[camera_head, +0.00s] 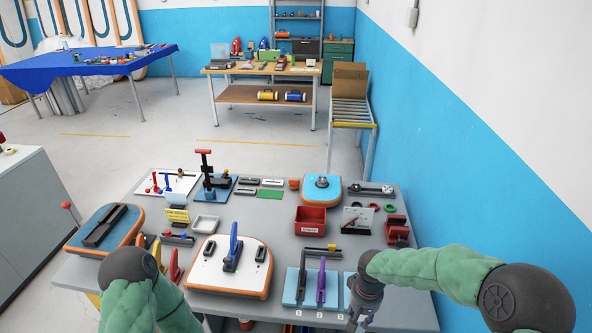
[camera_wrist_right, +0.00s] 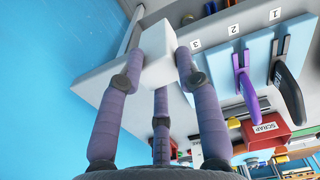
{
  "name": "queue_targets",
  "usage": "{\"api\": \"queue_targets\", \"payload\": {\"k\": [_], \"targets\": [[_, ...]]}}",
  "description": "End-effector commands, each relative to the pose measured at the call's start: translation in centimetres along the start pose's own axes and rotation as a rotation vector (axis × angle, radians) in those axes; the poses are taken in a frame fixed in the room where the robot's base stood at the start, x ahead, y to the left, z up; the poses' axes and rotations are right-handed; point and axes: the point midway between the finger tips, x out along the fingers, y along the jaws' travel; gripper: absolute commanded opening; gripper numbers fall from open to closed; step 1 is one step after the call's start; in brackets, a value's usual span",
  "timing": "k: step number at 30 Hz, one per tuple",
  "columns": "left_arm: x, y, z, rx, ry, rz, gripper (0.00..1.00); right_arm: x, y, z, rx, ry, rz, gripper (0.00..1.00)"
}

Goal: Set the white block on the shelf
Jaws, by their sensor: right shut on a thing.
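In the right wrist view, the white block (camera_wrist_right: 158,52) sits between the purple-grey fingers of my right gripper (camera_wrist_right: 158,68). The gripper is shut on it, beside the blue numbered panel (camera_wrist_right: 222,70). In the head view my right gripper (camera_head: 361,312) is at the front right of the grey table, and the block is hidden there. A grey metal shelf rack (camera_head: 298,27) stands far at the back; I cannot tell whether it is the task's shelf. My left arm comes in at lower left, but its gripper does not show.
The grey table (camera_head: 268,223) carries several boards, clamps and small parts. A red bin (camera_head: 310,221) stands near the middle right. A wooden bench (camera_head: 262,70) and a roller conveyor (camera_head: 350,112) are farther back. The blue wall (camera_head: 440,130) runs along the right.

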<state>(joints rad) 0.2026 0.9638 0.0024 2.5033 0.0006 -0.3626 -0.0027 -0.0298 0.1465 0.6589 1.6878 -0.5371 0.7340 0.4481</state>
Motion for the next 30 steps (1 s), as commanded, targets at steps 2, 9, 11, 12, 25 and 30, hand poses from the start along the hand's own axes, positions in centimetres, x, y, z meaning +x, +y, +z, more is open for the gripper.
{"api": "queue_targets", "payload": {"k": [2, 9, 11, 12, 25, 30], "targets": [[2.3, -0.8, -0.1, 0.000, 0.000, 0.000, 0.40, 2.4, 0.0, 0.0, 0.000, 0.000, 0.000, 0.00], [5.5, -2.0, -0.2, 0.000, 0.000, 0.000, 0.40, 5.9, 0.0, 0.0, 0.000, 0.000, 0.000, 0.00], [6.0, -2.2, -0.2, 0.000, 0.000, 0.000, 0.40, 6.4, 0.0, 0.0, 0.000, 0.000, 0.000, 0.00], [6.3, -2.2, -0.2, 0.000, 0.000, 0.000, 0.40, 6.7, 0.0, 0.0, 0.000, 0.001, 0.000, 0.00], [6.1, -2.2, -0.2, 0.000, 0.000, 0.000, 0.40, 6.4, 0.0, 0.0, 0.000, 0.001, 0.000, 0.00], [4.8, -1.7, -0.2, 0.000, 0.000, 0.000, 0.40, 5.0, 0.0, 0.0, 0.000, 0.001, 0.000, 0.00]]}}
